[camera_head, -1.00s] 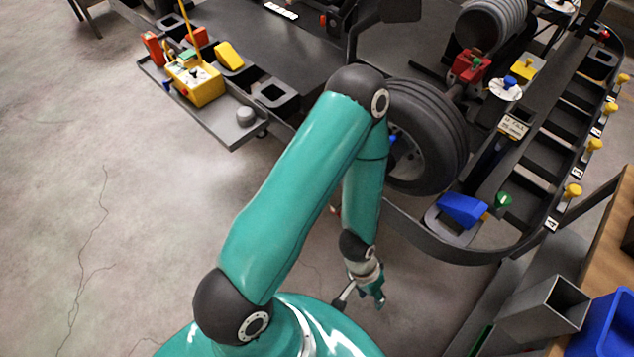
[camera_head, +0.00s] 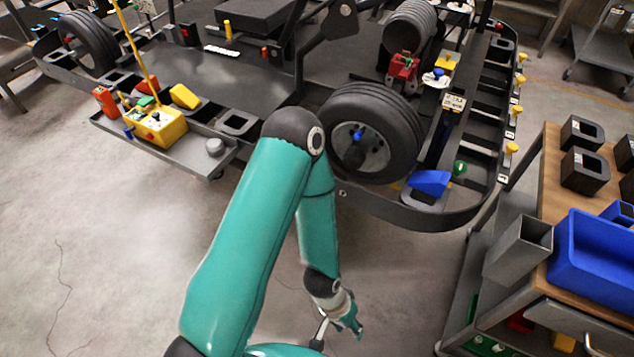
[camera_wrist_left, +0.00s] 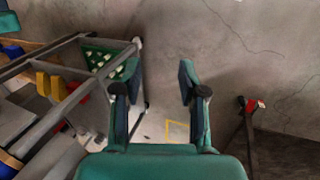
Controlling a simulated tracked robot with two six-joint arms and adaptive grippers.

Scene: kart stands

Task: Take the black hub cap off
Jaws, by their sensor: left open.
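The near kart wheel (camera_head: 408,130) is a black tyre with a grey rim, mounted at the kart's near corner. A round black hub cap (camera_head: 354,157) sits at the middle of the rim, with a small blue piece (camera_head: 358,133) just above it. My left gripper (camera_head: 341,334) hangs low over the floor, below and well apart from the wheel. In the left wrist view the left gripper (camera_wrist_left: 158,76) is open with nothing between its fingers. The wheel is not visible there. My right gripper is not in view.
A side tray (camera_head: 218,165) holds a yellow box (camera_head: 160,127) with a tall yellow rod. The black bumper (camera_head: 415,218) curves below the wheel. At right stands a workbench (camera_head: 553,185) with a blue bin (camera_head: 592,255) and a grey open box (camera_head: 519,249). The floor at left is clear.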

